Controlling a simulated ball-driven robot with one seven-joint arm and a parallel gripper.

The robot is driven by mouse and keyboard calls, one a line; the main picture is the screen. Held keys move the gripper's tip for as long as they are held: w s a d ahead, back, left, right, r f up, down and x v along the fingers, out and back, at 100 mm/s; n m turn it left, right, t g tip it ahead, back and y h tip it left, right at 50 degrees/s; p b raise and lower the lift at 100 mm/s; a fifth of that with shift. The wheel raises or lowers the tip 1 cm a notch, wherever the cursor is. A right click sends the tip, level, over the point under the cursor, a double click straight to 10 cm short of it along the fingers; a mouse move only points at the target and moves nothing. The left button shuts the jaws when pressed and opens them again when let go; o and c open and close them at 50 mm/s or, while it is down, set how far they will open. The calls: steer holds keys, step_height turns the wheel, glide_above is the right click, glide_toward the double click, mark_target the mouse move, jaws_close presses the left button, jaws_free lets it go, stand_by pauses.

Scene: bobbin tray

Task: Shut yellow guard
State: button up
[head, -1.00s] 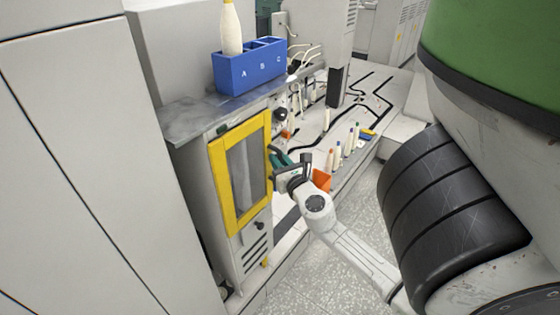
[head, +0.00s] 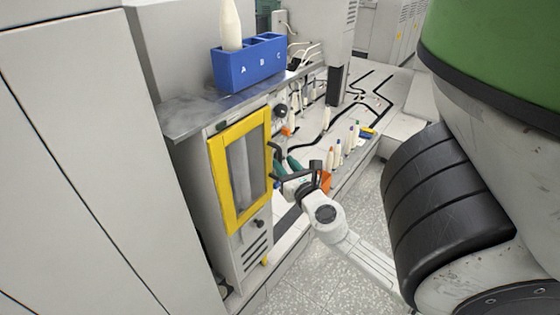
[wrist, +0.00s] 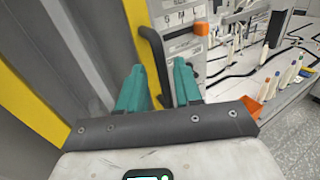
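The yellow guard (head: 221,195) is a yellow-framed door with a grey window on the front of the grey cabinet. It looks flush or nearly flush with the cabinet front; I cannot tell whether a small gap is left. In the wrist view its yellow frame (wrist: 139,22) is close, with a black bar handle (wrist: 156,58) at its right side. My gripper (head: 284,164) has teal fingers and is in front of the guard's right edge, by the handle. In the wrist view my gripper (wrist: 160,85) is open and empty, with the handle beyond the gap between the fingers.
A blue box (head: 250,72) marked A, B, C stands on the cabinet top (head: 190,116) with a cream bobbin (head: 230,25) in it. Several bobbins stand on the ledge to the right, near an orange bin (head: 325,181). Speckled floor (head: 300,275) is clear in front.

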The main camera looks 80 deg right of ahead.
steer(key=b+v, duration=0.1)
steer(key=v, duration=0.5)
steer(key=shift+s+a+b, duration=0.2)
steer(key=shift+b, duration=0.1)
steer(key=shift+m, duration=0.3)
